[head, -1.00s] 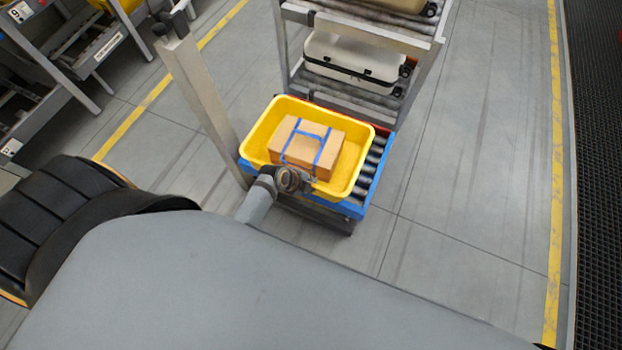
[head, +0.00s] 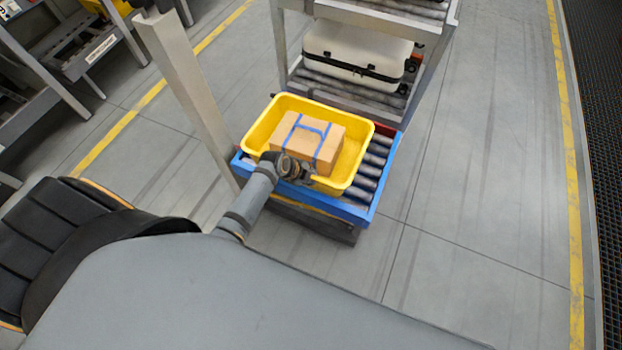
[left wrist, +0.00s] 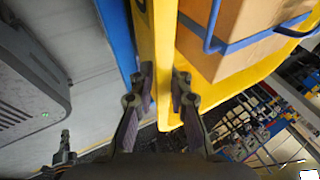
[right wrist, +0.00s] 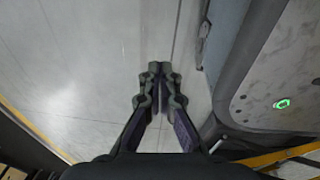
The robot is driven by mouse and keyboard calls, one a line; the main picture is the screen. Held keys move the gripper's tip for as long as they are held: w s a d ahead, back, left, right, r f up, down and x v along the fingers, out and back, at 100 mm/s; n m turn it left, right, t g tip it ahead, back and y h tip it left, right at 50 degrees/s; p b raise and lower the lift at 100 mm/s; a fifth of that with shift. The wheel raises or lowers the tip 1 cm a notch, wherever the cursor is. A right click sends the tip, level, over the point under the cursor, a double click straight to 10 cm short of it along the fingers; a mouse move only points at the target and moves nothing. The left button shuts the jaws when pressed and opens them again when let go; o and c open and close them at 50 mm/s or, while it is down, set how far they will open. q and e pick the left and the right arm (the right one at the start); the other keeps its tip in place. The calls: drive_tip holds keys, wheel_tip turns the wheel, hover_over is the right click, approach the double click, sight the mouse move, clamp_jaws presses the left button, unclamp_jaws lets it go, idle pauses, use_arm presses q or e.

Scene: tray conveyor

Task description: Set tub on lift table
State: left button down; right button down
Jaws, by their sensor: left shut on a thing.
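The yellow tub (head: 262,133) holds a cardboard box with blue straps (head: 306,141). It is over the left part of the lift table, which has a blue frame (head: 349,211) and grey rollers. I cannot tell whether the tub's base touches the rollers. My left gripper (head: 294,170) is at the tub's near side. In the left wrist view, my left gripper (left wrist: 163,88) is shut on the yellow tub wall (left wrist: 155,35), one finger on each side. In the right wrist view, my right gripper (right wrist: 160,72) has its fingertips together, empty, above bare floor.
A roller rack with a white case (head: 355,52) stands directly behind the lift table. A pale post (head: 185,85) rises at its left. Open grey floor (head: 480,180) lies to the right, up to a yellow line (head: 567,190). More racks stand at the upper left.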

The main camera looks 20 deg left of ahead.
use_arm(q)
drive_tip(key=shift+w+f+b, duration=0.2)
drive_tip(key=shift+f+b, duration=0.1)
drive_tip(key=shift+f, duration=0.4)
drive_tip(key=shift+s+r, duration=0.1)
drive_tip(key=shift+r, duration=0.1)
use_arm(e)
drive_tip(key=shift+w+f, duration=0.5)
use_arm(q)
drive_tip(key=c, duration=1.7)
unclamp_jaws()
drive_tip(key=shift+s+f, duration=0.25)
drive_tip(key=o, duration=0.4)
